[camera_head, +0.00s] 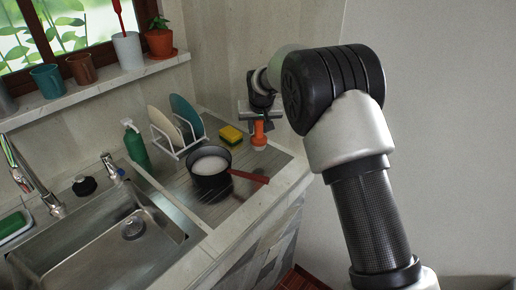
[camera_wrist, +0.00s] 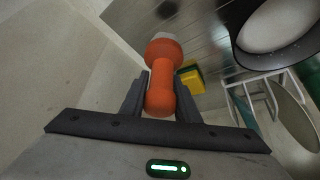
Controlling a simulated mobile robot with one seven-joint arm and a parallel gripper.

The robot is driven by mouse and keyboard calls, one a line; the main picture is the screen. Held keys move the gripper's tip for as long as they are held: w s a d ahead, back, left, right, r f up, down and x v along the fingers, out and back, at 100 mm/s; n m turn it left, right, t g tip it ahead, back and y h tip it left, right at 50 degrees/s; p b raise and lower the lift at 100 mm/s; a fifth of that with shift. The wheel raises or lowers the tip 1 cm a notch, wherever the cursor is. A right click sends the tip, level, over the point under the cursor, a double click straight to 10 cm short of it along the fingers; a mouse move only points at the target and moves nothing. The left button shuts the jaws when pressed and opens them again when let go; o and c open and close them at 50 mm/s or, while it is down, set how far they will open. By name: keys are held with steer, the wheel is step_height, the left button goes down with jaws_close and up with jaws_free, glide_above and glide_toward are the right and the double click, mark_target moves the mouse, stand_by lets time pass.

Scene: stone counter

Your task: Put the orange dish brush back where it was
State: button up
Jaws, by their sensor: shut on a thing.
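The orange dish brush (camera_head: 259,135) is upright, with its wider head downward, at the back right of the metal drainboard. In the wrist view the brush (camera_wrist: 160,88) sits between the two fingers of my gripper (camera_wrist: 160,100), which is shut on its handle. The head with its pale bristles points away from my gripper, toward the drainboard (camera_head: 235,207). I cannot tell whether the bristles touch the surface. My gripper also shows in the head view (camera_head: 259,114), above the brush.
A yellow and green sponge (camera_head: 231,135) lies just left of the brush. A dark pot (camera_head: 208,180) with pale contents and a red handle stands in front. A white rack (camera_head: 176,145) holds two plates. A green bottle (camera_head: 136,146) stands near the sink (camera_head: 105,240). The wall is close behind.

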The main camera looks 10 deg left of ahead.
mark_target(258, 142)
steer(key=shift+f, duration=3)
steer(key=shift+f, duration=0.2)
steer(key=o, duration=1)
steer(key=shift+o, duration=0.2)
